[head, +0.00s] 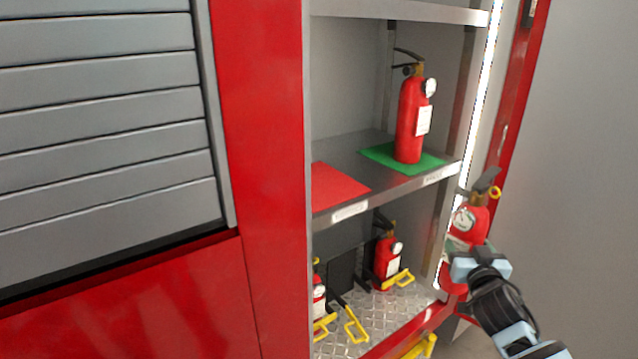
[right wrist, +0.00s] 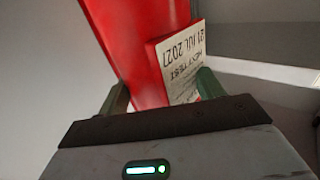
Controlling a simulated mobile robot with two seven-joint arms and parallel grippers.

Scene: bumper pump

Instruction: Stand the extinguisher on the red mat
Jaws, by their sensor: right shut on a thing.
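The red mat (head: 338,187) lies bare on the left part of the middle shelf. My right gripper (head: 462,246) is shut on a red extinguisher (head: 470,222) with a black handle and a yellow ring. It is held slightly tilted, outside the locker, to the right of the shelf opening. In the right wrist view the extinguisher's red body (right wrist: 128,50) and its white dated label (right wrist: 183,65) sit between the two fingers (right wrist: 160,92). Its lower part is partly hidden by the gripper in the head view. My left gripper is not in view.
Another extinguisher (head: 408,122) stands on a green mat (head: 432,162) at the right of the same shelf. Below, extinguishers (head: 386,262) with yellow brackets stand on a tread-plate floor (head: 372,318). A lit door post (head: 481,95) edges the opening.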

